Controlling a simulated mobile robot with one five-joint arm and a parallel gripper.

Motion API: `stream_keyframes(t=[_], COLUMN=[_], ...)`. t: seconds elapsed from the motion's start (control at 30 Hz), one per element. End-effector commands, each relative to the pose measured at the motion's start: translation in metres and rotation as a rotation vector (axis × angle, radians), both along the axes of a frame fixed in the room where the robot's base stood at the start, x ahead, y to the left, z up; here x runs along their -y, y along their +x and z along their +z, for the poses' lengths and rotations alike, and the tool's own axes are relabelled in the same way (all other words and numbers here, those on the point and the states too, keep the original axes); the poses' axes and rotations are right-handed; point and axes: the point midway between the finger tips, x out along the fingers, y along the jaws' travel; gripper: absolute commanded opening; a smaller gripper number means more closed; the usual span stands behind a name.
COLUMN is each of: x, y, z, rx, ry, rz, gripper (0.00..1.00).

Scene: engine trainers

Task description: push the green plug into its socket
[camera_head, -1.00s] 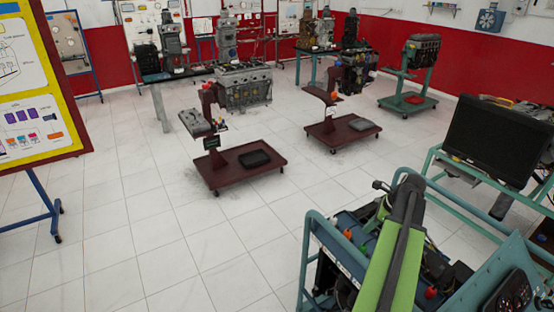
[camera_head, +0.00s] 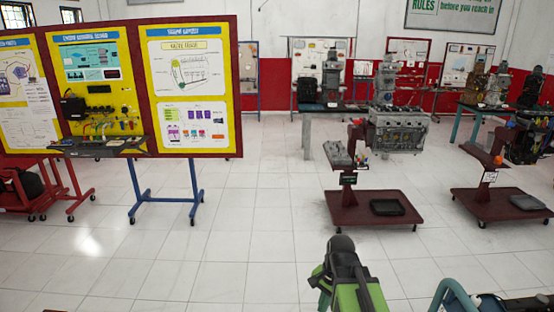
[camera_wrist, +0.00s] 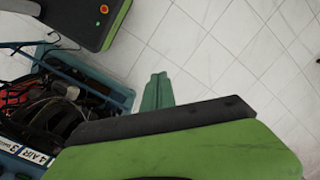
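A training board (camera_head: 232,90) with yellow panels stands at the left of the head view. Its middle panel carries small connectors and coloured cables (camera_head: 103,125) above a dark shelf (camera_head: 100,146). Some of these show green, but they are too small to tell the green plug or its socket apart. My green and black arm shows at the bottom of the head view, far from the board. The wrist view shows green and black parts of my own body and no plug.
A blue engine trainer (camera_wrist: 70,110) with wiring is close by in the wrist view. Red wheeled engine stands (camera_head: 375,208) (camera_head: 500,203) stand to the right. A red wheeled frame (camera_head: 40,198) is at the far left. White tiled floor before the board is clear.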

Motion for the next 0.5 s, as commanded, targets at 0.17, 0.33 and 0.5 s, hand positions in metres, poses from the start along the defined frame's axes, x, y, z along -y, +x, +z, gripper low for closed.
stream_keyframes(t=[0.17,0.33,0.5], x=[0.009,0.018,0.018], y=[-0.016,-0.017,-0.016], z=[-0.002,-0.002,-0.002], rx=[0.027,0.036,0.041], ry=[-0.075,-0.107,-0.104], rz=[0.377,0.654,0.751], gripper=[0.0,0.0,0.0])
